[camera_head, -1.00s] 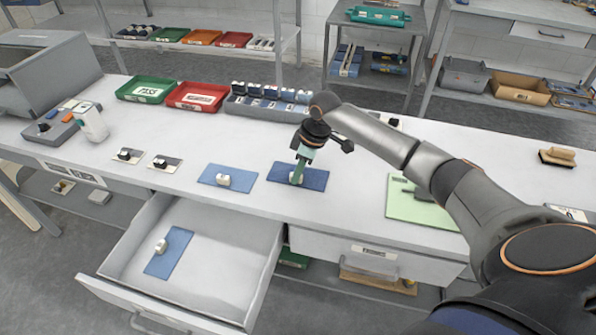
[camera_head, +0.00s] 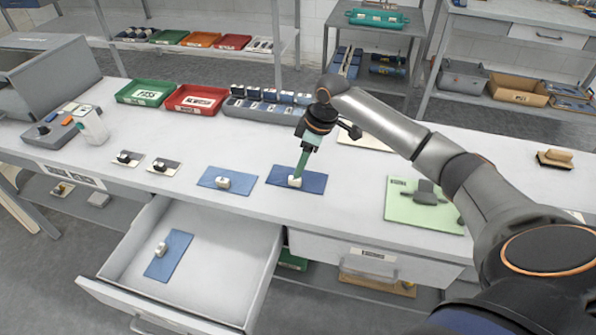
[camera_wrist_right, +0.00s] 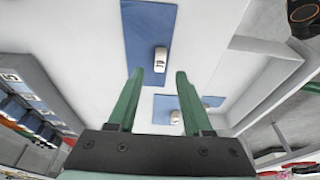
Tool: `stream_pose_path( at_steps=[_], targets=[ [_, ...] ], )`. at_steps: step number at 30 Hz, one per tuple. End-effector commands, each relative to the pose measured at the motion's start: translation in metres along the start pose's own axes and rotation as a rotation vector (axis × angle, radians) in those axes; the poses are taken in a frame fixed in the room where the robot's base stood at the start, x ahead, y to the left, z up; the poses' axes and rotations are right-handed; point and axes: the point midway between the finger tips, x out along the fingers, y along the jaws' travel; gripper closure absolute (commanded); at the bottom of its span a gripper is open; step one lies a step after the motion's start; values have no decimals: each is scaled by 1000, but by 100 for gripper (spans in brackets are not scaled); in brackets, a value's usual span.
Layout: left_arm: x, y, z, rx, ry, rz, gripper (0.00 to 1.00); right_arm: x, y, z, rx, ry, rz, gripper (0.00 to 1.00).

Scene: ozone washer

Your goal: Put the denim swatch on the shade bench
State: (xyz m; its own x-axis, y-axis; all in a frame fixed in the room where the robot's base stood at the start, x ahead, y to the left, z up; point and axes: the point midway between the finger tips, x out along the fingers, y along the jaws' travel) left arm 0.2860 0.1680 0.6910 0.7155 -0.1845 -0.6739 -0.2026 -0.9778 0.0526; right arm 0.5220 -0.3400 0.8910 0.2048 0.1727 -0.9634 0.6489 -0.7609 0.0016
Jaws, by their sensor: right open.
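Three blue denim-like swatches, each with a small white block on it, are in the head view. One swatch (camera_head: 313,182) lies flat on the white bench (camera_head: 345,215) under my right gripper (camera_head: 299,172). A second, slightly paler swatch (camera_head: 210,173) lies to its left. A third swatch (camera_head: 177,246) lies inside the open drawer. My right gripper is open, with nothing between its fingers. In the right wrist view, the first swatch (camera_wrist_right: 150,18) and its block (camera_wrist_right: 160,58) lie just beyond the fingertips. The second swatch's block (camera_wrist_right: 175,117) shows between the fingers. My left gripper is out of view.
The open drawer (camera_head: 215,297) juts out from the bench front. Green (camera_head: 145,101) and red (camera_head: 178,106) trays and a slotted rack (camera_head: 262,113) stand along the back. A green board (camera_head: 400,210) with a grey item (camera_head: 427,193) lies right. The bench's far right is mostly clear.

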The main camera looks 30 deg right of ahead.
Motion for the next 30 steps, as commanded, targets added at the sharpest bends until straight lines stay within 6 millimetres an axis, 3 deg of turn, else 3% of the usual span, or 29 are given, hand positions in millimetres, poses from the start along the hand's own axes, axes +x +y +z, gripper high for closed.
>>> stream_pose_path(
  at_steps=[1, 6, 12, 30],
  targets=[
    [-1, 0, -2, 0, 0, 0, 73, -14, 1, 0, -1, 2, 4, 50],
    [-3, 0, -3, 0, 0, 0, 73, -47, 1, 0, -1, 1, 3, 50],
    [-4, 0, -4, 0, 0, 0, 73, -67, 0, 0, 0, 0, 0, 50],
    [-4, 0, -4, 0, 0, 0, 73, -70, 0, 0, 0, 0, -1, 50]
  ],
)
